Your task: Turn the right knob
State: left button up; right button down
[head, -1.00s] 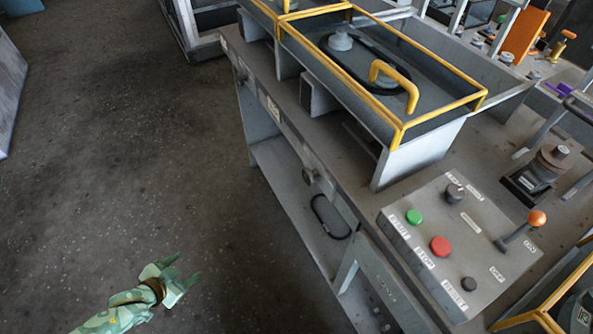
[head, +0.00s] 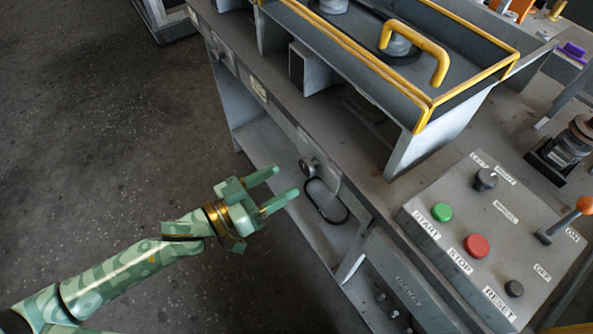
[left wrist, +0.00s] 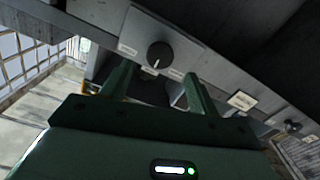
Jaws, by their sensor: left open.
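The right knob (head: 309,167) is a dark round knob on a plate on the bench's front face. In the left wrist view it shows as a black knob (left wrist: 160,55) with a pale pointer line and small labels beside it. My left gripper (head: 287,183) is green, open and empty. Its fingers point toward this knob, with a gap between tips and knob. In the left wrist view the knob lies beyond and between the fingertips (left wrist: 157,80). Another knob (left wrist: 292,127) shows small, farther along the front. My right gripper is in neither view.
A sloped control box (head: 455,215) on the bench top has green and red buttons, a small dark knob (head: 485,179) and an orange-tipped lever (head: 584,206). A tray with a yellow handle (head: 440,62) stands behind. A lower shelf (head: 262,148) juts out below the front.

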aim_at(304, 169)
pick_arm(q)
jog(key=x, duration=0.4)
jog(key=shift+w+d+b, duration=0.15)
jog(key=shift+d+b, duration=0.05)
jog(key=shift+b, duration=0.2)
jog(key=shift+w+d, duration=0.2)
jog(key=shift+d, duration=0.1)
jog(key=c, duration=1)
jog(key=shift+o, duration=0.2)
